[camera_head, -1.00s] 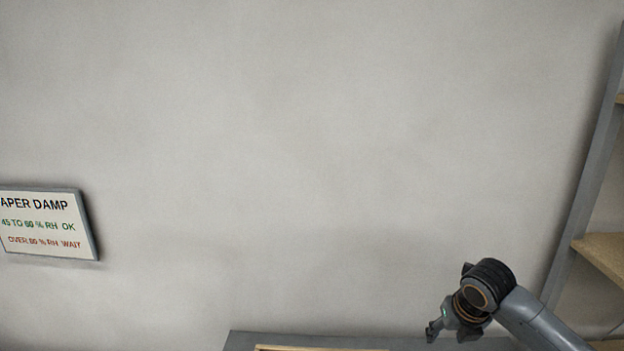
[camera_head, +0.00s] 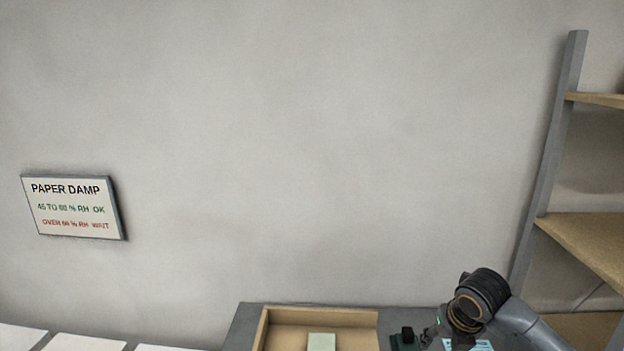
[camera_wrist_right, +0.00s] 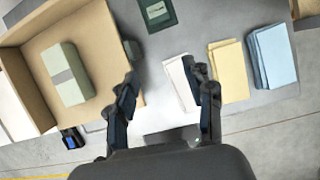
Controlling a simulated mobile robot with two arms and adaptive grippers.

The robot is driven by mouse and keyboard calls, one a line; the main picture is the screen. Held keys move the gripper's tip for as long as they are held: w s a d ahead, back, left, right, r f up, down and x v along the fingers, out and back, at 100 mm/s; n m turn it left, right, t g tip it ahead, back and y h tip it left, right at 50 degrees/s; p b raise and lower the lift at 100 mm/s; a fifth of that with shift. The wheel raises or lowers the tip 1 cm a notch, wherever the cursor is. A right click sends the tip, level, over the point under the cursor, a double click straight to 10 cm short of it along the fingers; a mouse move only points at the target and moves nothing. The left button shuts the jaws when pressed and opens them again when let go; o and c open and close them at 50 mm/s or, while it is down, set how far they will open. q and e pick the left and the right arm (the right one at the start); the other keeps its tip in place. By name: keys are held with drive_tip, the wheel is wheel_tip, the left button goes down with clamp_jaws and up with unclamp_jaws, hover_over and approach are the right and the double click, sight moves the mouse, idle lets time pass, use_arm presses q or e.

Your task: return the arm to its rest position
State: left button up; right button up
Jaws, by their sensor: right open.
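My right gripper (camera_head: 438,338) is at the lower right of the head view, at the end of my arm, over the grey bench. In the wrist view the right gripper (camera_wrist_right: 165,88) has its two fingers apart with nothing between them. The bench surface (camera_wrist_right: 160,80) shows below and between the fingers. My left gripper is in neither view.
A tan tray (camera_head: 262,328) holding a pale green block (camera_head: 321,342) is on the bench (camera_head: 238,325). Yellow sheets (camera_wrist_right: 229,72) and a blue stack (camera_wrist_right: 272,55) lie right of the gripper. Shelves (camera_head: 590,240) stand at right; a sign (camera_head: 75,207) hangs at left.

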drive_tip(key=s+a+f+m+y, duration=0.2)
drive_tip(key=s+a+f+m, duration=0.95)
drive_tip(key=s+m, duration=0.2)
drive_tip(key=s+d+f+m+g+h, duration=0.1)
drive_tip(key=s+d+m, duration=0.1)
drive_tip(key=s+m, duration=0.75)
drive_tip(key=s+d+f+m+h, duration=0.1)
drive_tip(key=s+d+m, duration=0.2)
drive_tip(key=s+m, duration=0.65)
wheel_tip(320, 180, down, 31)
drive_tip(key=g+b, duration=0.1)
drive_tip(key=b, duration=0.4)
use_arm(q)
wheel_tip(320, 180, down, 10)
drive_tip(key=b, duration=0.5)
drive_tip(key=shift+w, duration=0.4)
use_arm(e)
drive_tip(key=s+d+f+g, duration=0.1)
drive_tip(key=s+d+f, duration=0.1)
drive_tip(key=s+f, duration=1.5)
wheel_tip(320, 180, down, 4)
drive_tip(key=shift+s+d+f+g, duration=0.2)
drive_tip(key=shift+s+d+g, duration=0.1)
drive_tip(key=shift+d, duration=0.05)
